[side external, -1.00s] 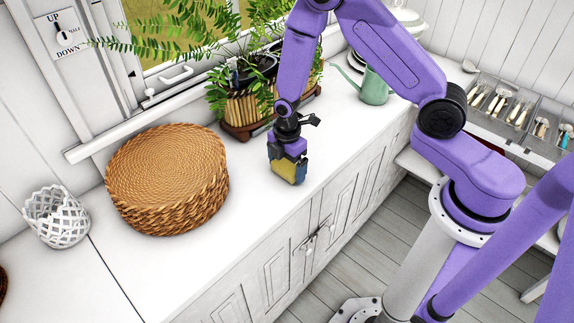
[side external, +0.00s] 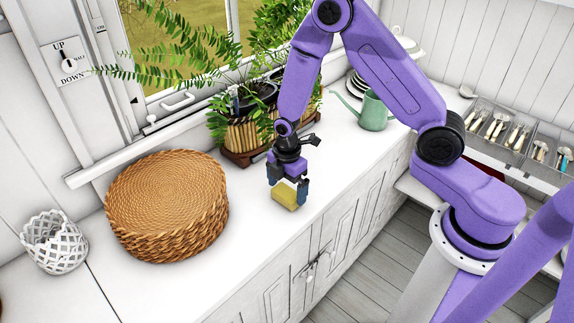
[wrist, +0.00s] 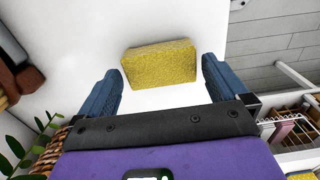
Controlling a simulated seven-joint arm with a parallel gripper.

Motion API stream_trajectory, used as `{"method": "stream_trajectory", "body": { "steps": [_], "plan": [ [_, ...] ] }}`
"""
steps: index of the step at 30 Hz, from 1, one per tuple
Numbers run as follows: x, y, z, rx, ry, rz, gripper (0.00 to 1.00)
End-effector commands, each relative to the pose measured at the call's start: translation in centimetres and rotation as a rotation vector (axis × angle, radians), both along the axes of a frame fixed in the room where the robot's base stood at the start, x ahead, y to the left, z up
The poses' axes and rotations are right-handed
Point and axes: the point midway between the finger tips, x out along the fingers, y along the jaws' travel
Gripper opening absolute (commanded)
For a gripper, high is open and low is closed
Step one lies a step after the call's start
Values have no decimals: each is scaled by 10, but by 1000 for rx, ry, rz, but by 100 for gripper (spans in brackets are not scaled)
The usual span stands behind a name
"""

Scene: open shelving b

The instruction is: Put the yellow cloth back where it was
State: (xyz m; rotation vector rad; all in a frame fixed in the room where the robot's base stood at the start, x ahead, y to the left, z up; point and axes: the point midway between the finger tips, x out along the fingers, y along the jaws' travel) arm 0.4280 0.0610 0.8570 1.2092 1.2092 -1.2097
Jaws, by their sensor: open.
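The yellow cloth (side external: 285,195) looks like a small block with a rough surface. It rests on the white counter near its front edge. In the wrist view the yellow cloth (wrist: 160,64) lies just beyond and between the blue fingertips, with white gaps on both sides. My gripper (side external: 288,190) is open and empty, low above the counter at the cloth. In the wrist view my gripper (wrist: 162,78) has its two fingers spread wide, touching nothing that I can see.
A round woven basket (side external: 168,205) stands left on the counter, with a white lattice holder (side external: 55,242) beyond it. A potted plant (side external: 250,120) stands behind my gripper. A green watering can (side external: 372,112) is farther right. The counter (side external: 240,240) in front is clear.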

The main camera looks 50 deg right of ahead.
Motion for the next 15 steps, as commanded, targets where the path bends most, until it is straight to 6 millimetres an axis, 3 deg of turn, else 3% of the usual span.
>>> {"method": "stream_trajectory", "body": {
  "steps": [15],
  "plan": [
    [1, 0, 82, 1, -4, 0, 100]
  ]
}}
